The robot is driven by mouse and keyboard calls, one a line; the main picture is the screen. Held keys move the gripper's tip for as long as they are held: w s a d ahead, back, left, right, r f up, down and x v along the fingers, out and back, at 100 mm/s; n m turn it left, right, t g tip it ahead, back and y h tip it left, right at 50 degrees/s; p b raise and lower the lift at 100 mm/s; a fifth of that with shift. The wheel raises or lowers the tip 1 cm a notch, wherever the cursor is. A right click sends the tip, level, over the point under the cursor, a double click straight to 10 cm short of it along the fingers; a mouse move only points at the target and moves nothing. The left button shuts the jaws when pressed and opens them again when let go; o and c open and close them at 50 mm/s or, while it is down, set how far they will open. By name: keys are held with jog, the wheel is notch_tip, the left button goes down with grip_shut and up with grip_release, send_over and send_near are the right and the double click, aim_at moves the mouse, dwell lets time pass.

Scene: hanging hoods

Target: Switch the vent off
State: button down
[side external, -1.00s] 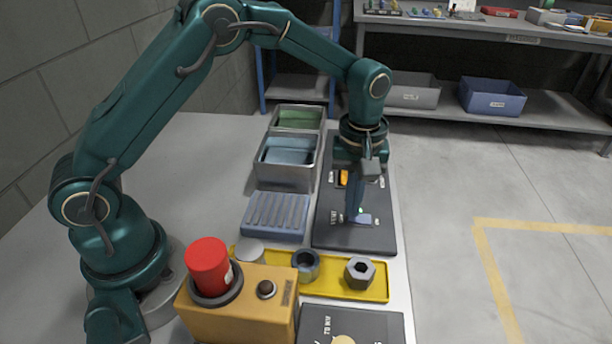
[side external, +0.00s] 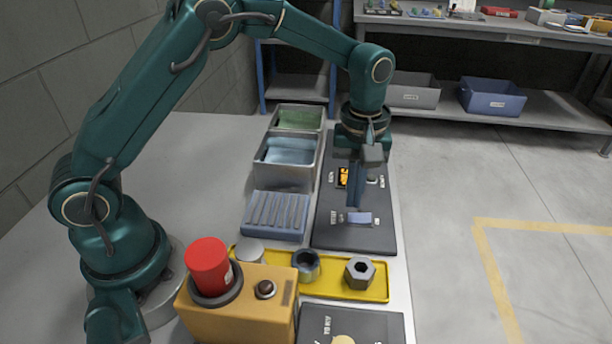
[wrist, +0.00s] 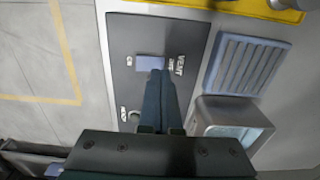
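The vent switch (side external: 359,219) is a pale lavender rocker on a dark panel (side external: 338,236). It also shows in the wrist view (wrist: 150,62), between the VENT lettering on one side and a small label on the other. I cannot tell for certain which side of the rocker is pressed down. My gripper (side external: 353,207) points down over the panel, its blue fingers together and holding nothing. In the wrist view the fingertips (wrist: 156,76) end right beside the switch, partly overlapping its edge. They look just above it; contact cannot be made out.
Farther along the panel are a lit orange indicator (side external: 344,177) and a small knob (side external: 372,180). A ribbed blue block (side external: 275,215) and metal bins (side external: 288,163) stand to the left. A yellow tray (side external: 330,284) and a box with a red button (side external: 208,266) are nearer.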

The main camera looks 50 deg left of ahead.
jog(key=shift+r, duration=2.2)
jog(key=s+a+r+m+t, duration=0.1)
jog(key=s+a+r+t, duration=0.15)
jog(key=r, duration=0.35)
jog(key=s+a+r+t, duration=0.1)
jog(key=s+r, duration=0.3)
jog(key=r, duration=0.2)
jog(key=s+a+f+m+t, duration=0.1)
jog(key=s+f+m+t, duration=0.1)
jog(key=s+f+m, duration=0.3)
jog(key=s+m, duration=0.3)
jog(key=s, duration=0.3)
jog(key=shift+s+a+f, duration=0.2)
jog(key=shift+s+a, duration=0.05)
